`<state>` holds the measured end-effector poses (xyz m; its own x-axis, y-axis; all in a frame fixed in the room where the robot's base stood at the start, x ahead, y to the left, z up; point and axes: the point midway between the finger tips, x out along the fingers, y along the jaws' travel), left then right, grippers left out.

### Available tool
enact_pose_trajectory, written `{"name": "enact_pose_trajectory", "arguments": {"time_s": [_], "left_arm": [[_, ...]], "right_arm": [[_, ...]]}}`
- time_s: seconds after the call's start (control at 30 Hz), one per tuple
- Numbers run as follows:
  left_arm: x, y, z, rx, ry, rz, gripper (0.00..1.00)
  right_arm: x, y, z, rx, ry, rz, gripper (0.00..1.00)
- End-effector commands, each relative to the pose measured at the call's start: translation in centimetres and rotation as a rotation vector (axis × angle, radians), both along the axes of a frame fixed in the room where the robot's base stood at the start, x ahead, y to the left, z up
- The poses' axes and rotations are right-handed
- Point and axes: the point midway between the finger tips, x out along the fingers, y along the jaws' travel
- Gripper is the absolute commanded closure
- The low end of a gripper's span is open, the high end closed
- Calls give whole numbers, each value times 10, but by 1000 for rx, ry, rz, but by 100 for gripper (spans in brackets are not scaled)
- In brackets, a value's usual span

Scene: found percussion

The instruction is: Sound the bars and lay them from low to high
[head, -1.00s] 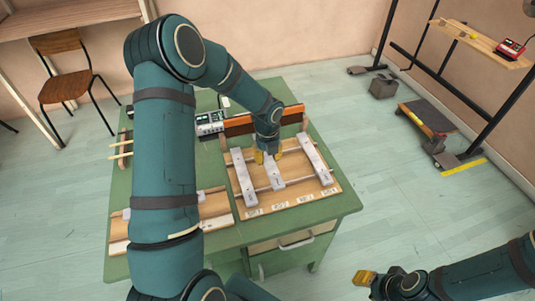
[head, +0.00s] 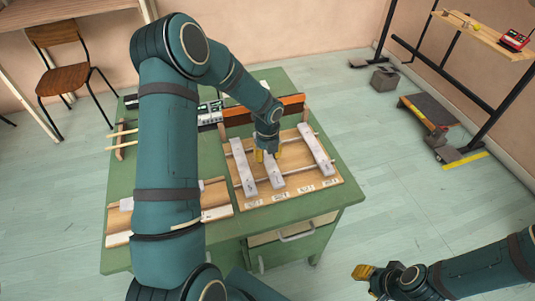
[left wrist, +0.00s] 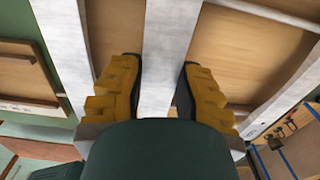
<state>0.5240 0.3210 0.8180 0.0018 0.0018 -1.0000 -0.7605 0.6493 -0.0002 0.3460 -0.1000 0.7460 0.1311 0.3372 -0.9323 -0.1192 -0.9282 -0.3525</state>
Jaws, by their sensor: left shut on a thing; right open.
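A wooden rack (head: 233,188) on the green table carries three pale grey bars: a left bar (head: 243,165), a middle bar (head: 276,183) and a right bar (head: 317,152). My left gripper (head: 267,154) is shut on the middle bar, which lies across the rack rails. In the left wrist view its yellow fingers (left wrist: 160,92) straddle the middle bar (left wrist: 170,45). My right gripper (head: 365,273) is open and empty, off the table's front right.
Several label cards (head: 305,190) line the front rack's near edge. Mallets (head: 122,141) lie on a holder at the left. A small device (head: 208,113) and a long brown-orange board (head: 290,104) stand behind the rack. A wider gap lies between the middle and right bars.

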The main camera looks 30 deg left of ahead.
Motion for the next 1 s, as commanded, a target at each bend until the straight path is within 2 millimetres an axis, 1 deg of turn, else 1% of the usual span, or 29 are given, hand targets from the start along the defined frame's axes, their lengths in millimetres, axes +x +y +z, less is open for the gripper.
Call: {"name": "enact_pose_trajectory", "arguments": {"time_s": [0.33,0.37,0.4,0.43,0.77,0.87,1.0], "left_arm": [[0,0,-7,0,0,0,100],[0,0,-7,0,0,0,56],[0,0,-6,1,-1,0,42],[0,0,-6,0,0,0,40],[0,0,-5,0,0,0,40],[0,1,3,2,-1,1,40],[0,1,26,1,-3,2,40]], "right_arm": [[0,0,-4,0,0,0,61],[0,0,-3,0,0,0,61],[0,0,-3,0,0,0,61],[0,0,-3,0,0,0,61],[0,0,-3,0,0,0,61],[0,0,-3,0,0,0,61],[0,0,-3,0,0,0,61]]}}
